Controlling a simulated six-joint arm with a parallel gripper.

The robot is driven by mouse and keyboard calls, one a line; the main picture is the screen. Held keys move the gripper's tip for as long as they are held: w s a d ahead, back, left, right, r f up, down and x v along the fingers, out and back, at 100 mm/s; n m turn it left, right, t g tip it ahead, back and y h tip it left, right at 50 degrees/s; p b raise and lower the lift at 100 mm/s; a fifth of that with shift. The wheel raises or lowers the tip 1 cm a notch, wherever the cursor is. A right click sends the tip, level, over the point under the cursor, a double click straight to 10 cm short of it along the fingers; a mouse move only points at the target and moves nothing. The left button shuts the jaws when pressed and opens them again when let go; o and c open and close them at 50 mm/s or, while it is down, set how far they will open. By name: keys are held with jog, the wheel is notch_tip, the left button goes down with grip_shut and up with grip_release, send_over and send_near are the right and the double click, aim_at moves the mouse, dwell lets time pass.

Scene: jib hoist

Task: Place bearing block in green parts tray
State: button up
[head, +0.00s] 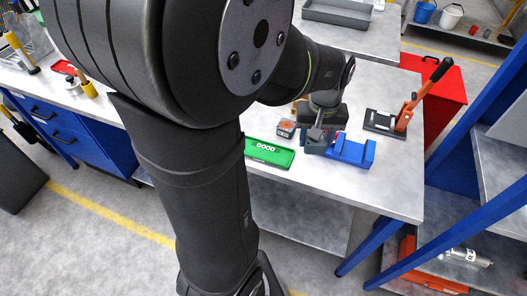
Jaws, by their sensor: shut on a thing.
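The green parts tray (270,153), marked GOOD, lies on the grey bench, just right of my arm, which may cover its left end. Its visible floor looks empty. My gripper (318,132) points down to the right of the tray, shut on a small dark grey block (315,147), which appears to be the bearing block. The block is right beside a blue fixture (352,150). I cannot tell whether the block touches the fixture or the bench. The fingertips are small and partly hidden by the gripper body.
A small box with an orange-red top (286,128) stands behind the tray. A dark plate with an orange lever clamp (403,115) is at the right of the bench. A red cabinet (437,80) stands beyond. Bare bench (385,190) lies in front of the fixture.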

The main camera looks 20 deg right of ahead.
jog(key=w+a+f+m, duration=0.1)
jog(key=w+a+f, duration=0.1)
jog(key=w+a, duration=0.1)
jog(key=w+a+f+m, duration=0.1)
jog(key=w+a+f, duration=0.2)
jog(key=w, duration=0.2)
jog(key=w+a+f+m, duration=0.1)
jog(key=w+a+f, duration=0.1)
jog(key=w+a, duration=0.1)
jog(key=shift+w+f, duration=0.2)
jog(key=shift+w, duration=0.2)
jog(key=shift+f, duration=2)
jog(key=shift+f, duration=0.1)
jog(key=o, duration=1.3)
jog(key=shift+f, duration=0.1)
jog(key=shift+o, duration=0.2)
notch_tip(320, 180, up, 12)
jog(key=shift+r, duration=0.2)
